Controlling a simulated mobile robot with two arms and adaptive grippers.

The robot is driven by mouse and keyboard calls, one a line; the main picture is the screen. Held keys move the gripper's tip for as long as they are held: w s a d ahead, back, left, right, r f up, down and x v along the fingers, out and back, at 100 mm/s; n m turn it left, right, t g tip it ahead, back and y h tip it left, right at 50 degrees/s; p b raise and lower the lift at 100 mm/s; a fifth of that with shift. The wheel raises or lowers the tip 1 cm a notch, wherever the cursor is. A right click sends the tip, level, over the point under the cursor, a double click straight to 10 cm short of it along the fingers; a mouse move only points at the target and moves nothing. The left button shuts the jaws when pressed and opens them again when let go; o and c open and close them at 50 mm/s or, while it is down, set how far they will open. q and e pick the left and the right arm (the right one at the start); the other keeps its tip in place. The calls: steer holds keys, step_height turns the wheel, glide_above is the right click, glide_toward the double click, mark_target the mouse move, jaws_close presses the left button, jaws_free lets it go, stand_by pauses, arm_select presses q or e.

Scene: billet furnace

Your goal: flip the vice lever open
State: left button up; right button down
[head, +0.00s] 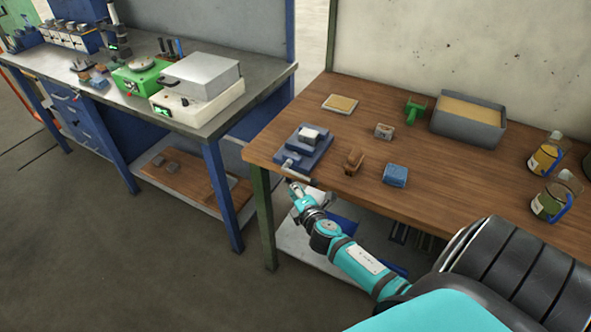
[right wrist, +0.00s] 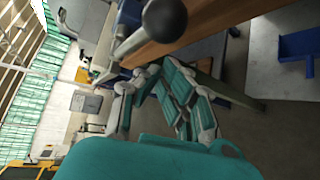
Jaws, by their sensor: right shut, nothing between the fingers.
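The blue vice (head: 318,153) sits at the left front corner of the wooden bench, with a pale block in its jaws. Its lever (head: 299,176) lies along the vice's front, near the bench edge. In the right wrist view the lever's dark ball knob (right wrist: 165,19) and grey rod (right wrist: 132,43) show large, close to my fingers. My right gripper (head: 295,188) is just off the bench's front edge, beside the lever; contact cannot be told. In the right wrist view its teal-and-white fingers (right wrist: 148,75) are shut and empty. My left gripper is not in view.
On the wooden bench (head: 440,205) stand a brown block (head: 353,161), a blue block (head: 395,175), a green part (head: 414,111), a grey bin (head: 499,129) and bottles (head: 545,156). A lower shelf is under the bench. Open floor lies to the left.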

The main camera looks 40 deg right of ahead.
arm_select(q)
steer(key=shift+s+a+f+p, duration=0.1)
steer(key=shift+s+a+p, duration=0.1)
steer(key=shift+p, duration=0.4)
arm_select(e)
steer(key=s+a+r, duration=0.3)
steer(key=a+r, duration=0.3)
steer(key=shift+a+r, duration=0.2)
steer(key=shift+r, duration=0.05)
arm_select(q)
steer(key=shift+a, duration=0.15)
